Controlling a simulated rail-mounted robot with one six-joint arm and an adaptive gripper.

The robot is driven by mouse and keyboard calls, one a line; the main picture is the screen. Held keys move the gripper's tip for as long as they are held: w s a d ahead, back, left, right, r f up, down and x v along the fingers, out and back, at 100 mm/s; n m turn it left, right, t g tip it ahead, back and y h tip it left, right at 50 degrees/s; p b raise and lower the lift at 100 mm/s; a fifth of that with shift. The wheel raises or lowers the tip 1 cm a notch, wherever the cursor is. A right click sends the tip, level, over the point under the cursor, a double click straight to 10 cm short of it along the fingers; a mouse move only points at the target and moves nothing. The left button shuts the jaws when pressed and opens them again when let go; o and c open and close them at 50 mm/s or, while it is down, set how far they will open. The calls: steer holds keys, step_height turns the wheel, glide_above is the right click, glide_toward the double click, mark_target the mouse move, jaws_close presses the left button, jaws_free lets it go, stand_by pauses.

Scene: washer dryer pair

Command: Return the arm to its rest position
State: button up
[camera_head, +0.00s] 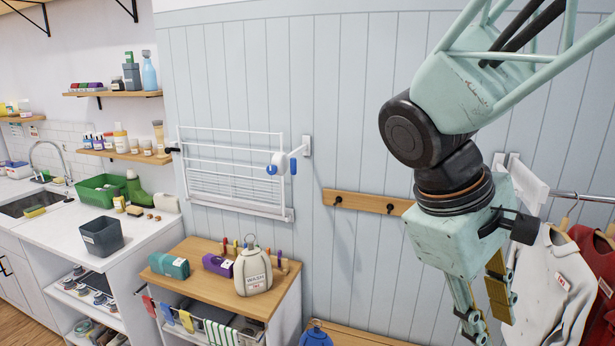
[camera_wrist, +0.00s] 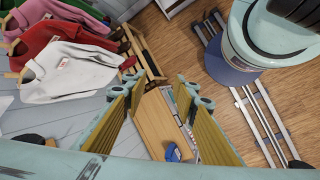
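My gripper (camera_head: 489,318) hangs from my raised arm at the right of the head view, pointing down. In the wrist view my gripper (camera_wrist: 158,90) has its two fingers apart, with nothing between them. It is in the air in front of the panelled wall, left of the hanging clothes. A wooden bench top (camera_wrist: 156,122) with a blue object (camera_wrist: 172,152) on it shows below and beyond the fingers.
A white sweater (camera_head: 548,285) and a red garment (camera_head: 598,275) hang close to the right of my gripper. A wooden peg rail (camera_head: 365,202) is on the wall behind. A wooden-topped cabinet (camera_head: 205,282) bears a beige bag (camera_head: 253,275). Wooden floor (camera_wrist: 188,35) shows below.

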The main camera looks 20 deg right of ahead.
steer(key=s+a+m+t+y+b, duration=0.2)
steer(key=a+t+y+b, duration=0.2)
steer(key=a, duration=1.2)
steer(key=shift+a+m+t+y+b, duration=0.3)
steer(key=shift+m+t+y, duration=0.15)
steer(key=shift+t, duration=0.25)
steer(key=shift+w, duration=0.1)
steer(key=shift+c, duration=0.8)
